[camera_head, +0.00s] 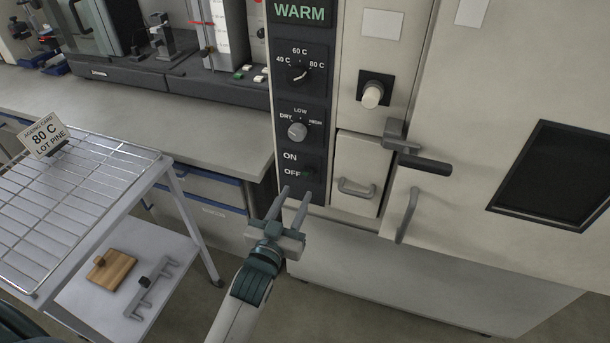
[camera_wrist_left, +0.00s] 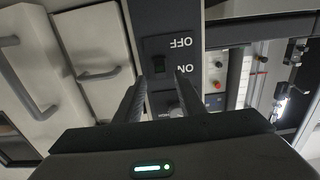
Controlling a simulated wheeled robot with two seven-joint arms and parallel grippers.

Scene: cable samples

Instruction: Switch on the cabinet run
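The cabinet (camera_head: 365,150) has a dark control panel (camera_head: 284,110) with a green WARM display (camera_head: 299,12). Below are a temperature knob (camera_head: 298,75), its pointer seemingly towards 80 C, and a DRY/LOW/HIGH knob (camera_head: 297,131), whose setting I cannot read surely. The small dark switch (camera_wrist_left: 160,66) sits beside the ON and OFF labels, upside down in the left wrist view; its position is unclear. My left gripper (camera_head: 296,191) is open and empty, just below and in front of the switch. In the wrist view, its fingertips (camera_wrist_left: 160,82) flank the switch area. My right gripper is out of view.
A card (camera_head: 43,136) reading 80 C, LOT PINE stands on the wire-rack trolley (camera_head: 75,190) at left. A wooden block (camera_head: 110,268) and a grey rack piece lie on its lower shelf. Cabinet handles (camera_head: 418,160) and a drawer (camera_head: 358,175) protrude right of the panel.

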